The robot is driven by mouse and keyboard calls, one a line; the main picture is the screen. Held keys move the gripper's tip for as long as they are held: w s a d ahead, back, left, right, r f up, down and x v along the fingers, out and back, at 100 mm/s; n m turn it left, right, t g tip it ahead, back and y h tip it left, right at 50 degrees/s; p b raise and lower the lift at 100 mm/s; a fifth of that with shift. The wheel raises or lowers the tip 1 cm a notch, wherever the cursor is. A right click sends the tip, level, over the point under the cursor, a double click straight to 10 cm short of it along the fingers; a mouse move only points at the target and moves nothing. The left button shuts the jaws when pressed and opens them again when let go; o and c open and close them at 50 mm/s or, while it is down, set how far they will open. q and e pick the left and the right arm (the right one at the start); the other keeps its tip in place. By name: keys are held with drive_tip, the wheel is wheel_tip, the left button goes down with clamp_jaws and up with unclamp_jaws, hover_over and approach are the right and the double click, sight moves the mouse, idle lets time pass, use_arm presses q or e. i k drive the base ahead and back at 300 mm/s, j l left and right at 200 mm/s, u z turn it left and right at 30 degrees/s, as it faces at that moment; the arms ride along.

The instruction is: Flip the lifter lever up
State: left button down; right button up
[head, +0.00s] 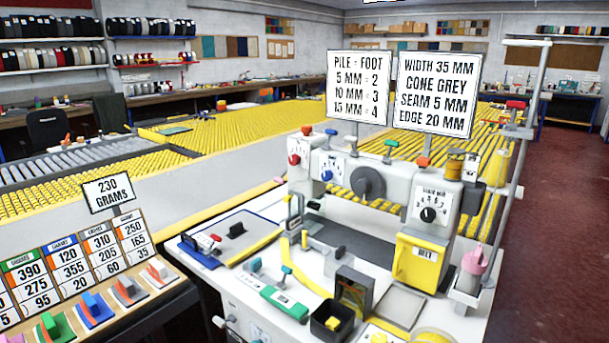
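A white sewing machine (400,190) stands on a white work table in the head view. No lever carries a readable lifter label, so I cannot tell which is the lifter lever. A small teal-topped lever (286,271) stands upright near the front of the table, by a green block (284,303). Knobs with red (308,130), blue (331,131), green (391,143) and orange (423,161) tops line the machine's top. Neither of my grippers is in view.
Two sign boards (354,86) rise behind the machine. A yellow box (420,262), a black bin (332,320) and a pink-topped item (474,262) crowd the right and front. A tilted rack of number cards (75,268) stands at left. Yellow roller tables (230,130) lie behind.

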sight(280, 180)
drive_tip(key=j+z, duration=0.15)
drive_tip(key=z, duration=0.35)
drive_tip(key=i+j+z, duration=0.1)
drive_tip(key=z, duration=0.4)
drive_tip(key=j+z, duration=0.3)
drive_tip(key=j, duration=0.15)
drive_tip(key=j+z, duration=0.25)
drive_tip(key=j, duration=0.2)
drive_tip(key=k+j, duration=0.1)
drive_tip(key=j, duration=0.35)
drive_tip(key=j+z, duration=0.1)
drive_tip(key=j, duration=0.35)
drive_tip(key=k+j, duration=0.15)
drive_tip(key=j, duration=0.3)
drive_tip(key=j+z, duration=0.05)
